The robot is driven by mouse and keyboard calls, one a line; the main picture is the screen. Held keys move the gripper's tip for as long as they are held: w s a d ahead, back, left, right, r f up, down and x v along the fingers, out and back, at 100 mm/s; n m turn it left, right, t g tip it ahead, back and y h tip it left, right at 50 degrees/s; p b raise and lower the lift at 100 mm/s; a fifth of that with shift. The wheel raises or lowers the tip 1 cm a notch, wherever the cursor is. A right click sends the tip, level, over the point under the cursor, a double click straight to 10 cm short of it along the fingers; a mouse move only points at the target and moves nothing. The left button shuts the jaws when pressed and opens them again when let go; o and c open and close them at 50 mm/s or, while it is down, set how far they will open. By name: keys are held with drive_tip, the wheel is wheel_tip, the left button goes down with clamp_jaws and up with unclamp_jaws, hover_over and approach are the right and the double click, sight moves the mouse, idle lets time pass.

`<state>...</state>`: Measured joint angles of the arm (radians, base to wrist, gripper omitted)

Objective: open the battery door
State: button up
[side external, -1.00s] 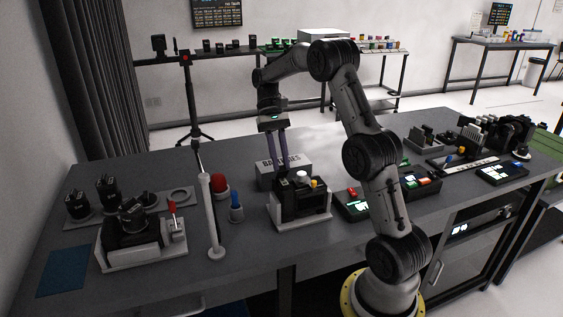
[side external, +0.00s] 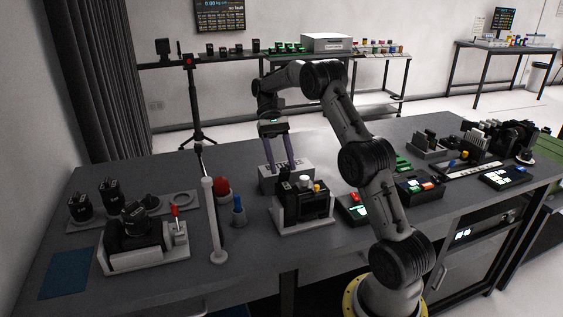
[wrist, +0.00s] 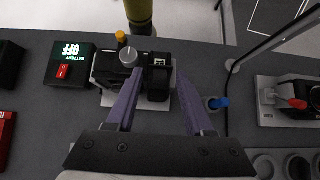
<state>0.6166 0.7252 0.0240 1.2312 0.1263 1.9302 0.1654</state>
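The black camera-like device (side external: 303,205) stands upright on a light base at the middle of the table. In the wrist view the device (wrist: 120,68) has a silver knob on top, a yellow knob behind it and a small raised block (wrist: 158,68) at its right side. I cannot make out which part is the battery door. My gripper (side external: 281,168) is above and behind the device, with its two purple fingers spread. In the wrist view my gripper (wrist: 157,80) is open and empty, its fingertips appearing on either side of the raised block, with no clear contact.
A grey box with partly hidden lettering (side external: 272,178) stands behind the device. A white post (side external: 214,220), a red dome (side external: 222,188) and a blue-topped piece (side external: 238,205) stand to the left. A lit "OFF" switch box (wrist: 68,64) is close by. Another device (side external: 135,235) sits at front left.

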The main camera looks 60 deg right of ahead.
drive_tip(key=shift+d+f+m, duration=0.15)
drive_tip(key=shift+d+m, duration=0.05)
drive_tip(key=shift+m, duration=1)
drive_tip(key=a+r+m+t+h, duration=0.6)
drive_tip(key=a+r+m+h, duration=0.4)
drive_tip(key=r+m+h, duration=0.45)
drive_tip(key=shift+m+y, duration=0.95)
drive_tip(key=x, duration=1)
drive_tip(key=a+x, duration=0.1)
drive_tip(key=x, duration=0.4)
drive_tip(key=shift+s+d+f, duration=0.15)
drive_tip(key=shift+s+f, duration=0.2)
drive_tip(key=shift+f, duration=0.1)
